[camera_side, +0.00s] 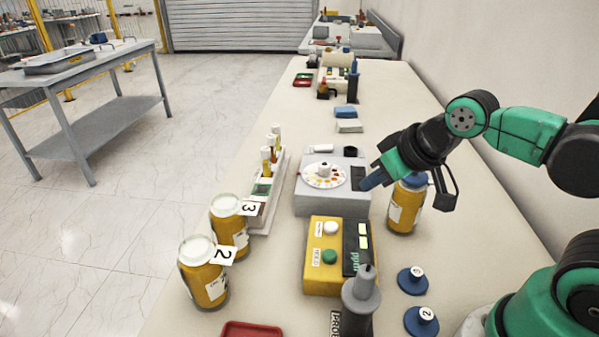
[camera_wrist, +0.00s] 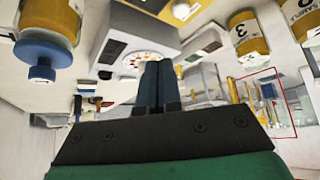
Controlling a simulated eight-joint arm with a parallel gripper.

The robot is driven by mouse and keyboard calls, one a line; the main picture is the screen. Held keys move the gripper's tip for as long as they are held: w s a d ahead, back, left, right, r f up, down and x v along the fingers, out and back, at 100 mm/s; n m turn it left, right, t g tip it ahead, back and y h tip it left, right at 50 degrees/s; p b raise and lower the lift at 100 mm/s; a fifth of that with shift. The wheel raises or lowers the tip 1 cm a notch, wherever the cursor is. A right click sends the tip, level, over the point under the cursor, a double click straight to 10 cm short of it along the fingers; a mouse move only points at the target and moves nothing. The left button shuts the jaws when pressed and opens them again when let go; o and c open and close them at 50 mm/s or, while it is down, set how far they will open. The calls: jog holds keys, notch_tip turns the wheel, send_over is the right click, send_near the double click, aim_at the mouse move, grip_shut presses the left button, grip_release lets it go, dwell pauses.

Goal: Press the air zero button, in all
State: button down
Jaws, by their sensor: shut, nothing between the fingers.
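The yellow meter (camera_side: 322,277) lies on the bench in the side view, with a dark display panel (camera_side: 356,246). A white button (camera_side: 331,227) and a green button (camera_side: 329,256) sit on its face. The green one's label seems to read HOLD; the white one's label is too small to read. My gripper (camera_side: 364,184) is shut and empty, beyond the meter and beside the grey box with a round dial (camera_side: 324,176). Its blue fingers (camera_wrist: 156,82) are together in the wrist view. The meter's edge (camera_wrist: 182,9) shows at the top there.
An amber jar (camera_side: 405,207) with a blue lid stands close below my wrist. Two amber jars (camera_side: 203,284) (camera_side: 230,226) stand at the left edge. A grey probe (camera_side: 361,298) stands in front of the meter. Blue numbered discs (camera_side: 412,281) lie right. A vial rack (camera_side: 268,190) stands left.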

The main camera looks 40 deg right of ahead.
aim_at(335, 228)
jog(key=w+a+n, duration=0.1)
jog(key=n, duration=0.1)
jog(key=w+a+r+n+t, duration=0.1)
jog(key=n, duration=0.2)
jog(key=w+a+r+n+t, duration=0.1)
jog(key=n, duration=0.2)
jog(key=shift+w+a, duration=0.15)
jog(key=shift+w, duration=0.2)
jog(key=shift+f, duration=0.1)
jog(key=shift+f, duration=4.3)
jog(key=shift+r, duration=2.5)
